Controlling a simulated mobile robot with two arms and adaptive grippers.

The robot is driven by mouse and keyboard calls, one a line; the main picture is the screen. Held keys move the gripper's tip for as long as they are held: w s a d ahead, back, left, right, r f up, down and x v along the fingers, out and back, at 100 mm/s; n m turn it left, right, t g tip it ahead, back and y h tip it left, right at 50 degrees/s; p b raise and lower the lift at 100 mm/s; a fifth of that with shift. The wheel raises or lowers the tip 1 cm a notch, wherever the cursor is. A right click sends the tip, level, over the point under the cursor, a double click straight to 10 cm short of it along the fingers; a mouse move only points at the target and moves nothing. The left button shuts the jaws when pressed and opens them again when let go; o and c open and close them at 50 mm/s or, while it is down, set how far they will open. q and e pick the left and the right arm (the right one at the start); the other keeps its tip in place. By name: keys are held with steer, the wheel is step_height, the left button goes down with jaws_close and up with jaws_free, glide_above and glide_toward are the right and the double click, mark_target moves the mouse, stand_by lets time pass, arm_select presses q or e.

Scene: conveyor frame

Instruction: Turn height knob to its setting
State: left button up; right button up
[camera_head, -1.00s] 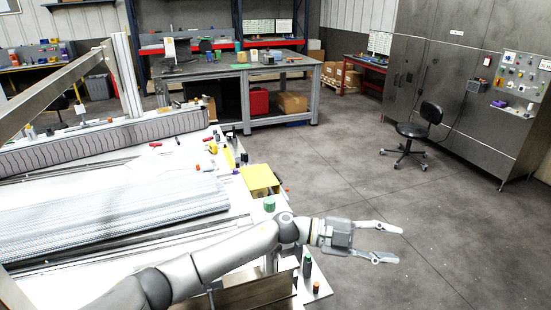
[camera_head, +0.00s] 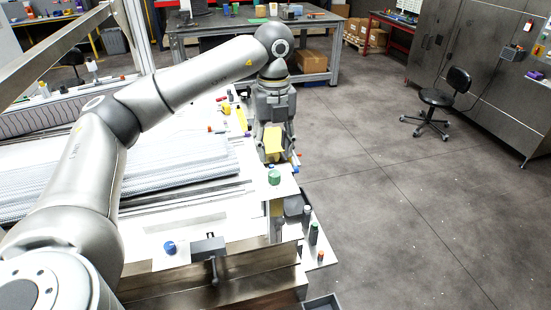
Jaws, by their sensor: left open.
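Several knob-like parts show at the conveyor frame, and I cannot tell which is the height knob. A green round knob (camera_head: 274,177) stands on a white plate at the frame's right end. A blue knob (camera_head: 170,247) sits on a white plate lower left, beside a grey bracket with a small lever (camera_head: 211,257). My left gripper (camera_head: 277,158) points down just behind the green knob in the picture. Its fingers are apart, with a yellow box (camera_head: 273,141) showing between them; I cannot tell whether they touch it. The gripper partly hides that box. My right gripper is not in view.
The conveyor's ribbed bed (camera_head: 180,165) fills the left, under my left arm. Dark cylinders (camera_head: 313,233) and an orange-topped part (camera_head: 320,257) stand on a low plate at right. A workbench (camera_head: 330,50) is behind; open floor lies right.

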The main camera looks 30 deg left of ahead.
mark_target(274, 173)
arm_select(q)
step_height(274, 173, down, 8)
steer(key=b, duration=0.5)
steer(key=shift+f, duration=0.2)
steer(key=shift+r, duration=0.15)
steer(key=shift+c, duration=0.5)
steer(key=c, duration=0.5)
steer(key=m, duration=1)
steer(key=shift+m, duration=0.4)
steer(key=m, duration=1.2)
steer(key=shift+r, duration=0.1)
steer(key=o, duration=0.8)
